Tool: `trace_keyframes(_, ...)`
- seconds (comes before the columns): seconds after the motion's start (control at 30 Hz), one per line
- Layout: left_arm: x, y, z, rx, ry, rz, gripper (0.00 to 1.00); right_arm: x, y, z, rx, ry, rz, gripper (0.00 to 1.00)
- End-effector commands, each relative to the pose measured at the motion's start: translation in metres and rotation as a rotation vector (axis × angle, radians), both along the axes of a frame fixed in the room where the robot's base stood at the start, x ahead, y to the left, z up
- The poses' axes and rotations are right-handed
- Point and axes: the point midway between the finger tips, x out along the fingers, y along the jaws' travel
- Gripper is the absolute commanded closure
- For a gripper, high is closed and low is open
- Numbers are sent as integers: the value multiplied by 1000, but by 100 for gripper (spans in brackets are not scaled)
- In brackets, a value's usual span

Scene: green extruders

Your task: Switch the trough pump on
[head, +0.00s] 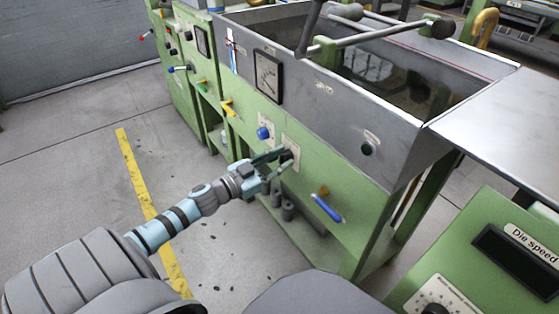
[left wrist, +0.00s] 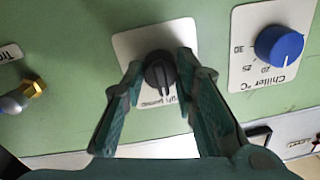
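The trough pump switch is a black rotary knob (left wrist: 160,73) on a white plate (left wrist: 128,45) on the green panel. Its label, partly covered, ends in "pump". In the head view the plate (head: 292,145) is partly hidden behind my left gripper (head: 278,160). In the left wrist view my left gripper (left wrist: 161,66) is open, with one fingertip on each side of the knob and small gaps showing. I cannot tell how deep the fingers reach around it. My right gripper is out of view.
The blue chiller knob (left wrist: 279,43) sits beside the switch; it also shows in the head view (head: 264,133). A blue-handled valve (head: 327,208) is lower right on the panel. The grey trough (head: 340,105) rises above. Open floor (head: 90,180) lies left.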

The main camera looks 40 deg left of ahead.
Motion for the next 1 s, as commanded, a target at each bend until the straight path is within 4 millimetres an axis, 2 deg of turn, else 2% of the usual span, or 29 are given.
trace_keyframes(0.03,0,0,0,-1,0,-1,90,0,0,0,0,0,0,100)
trace_keyframes(0.1,0,0,0,-1,0,-1,100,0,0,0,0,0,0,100)
trace_keyframes(0.57,0,0,0,87,-27,-1,100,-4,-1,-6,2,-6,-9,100)
trace_keyframes(1.0,0,0,0,432,-130,1,100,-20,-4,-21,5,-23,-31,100)
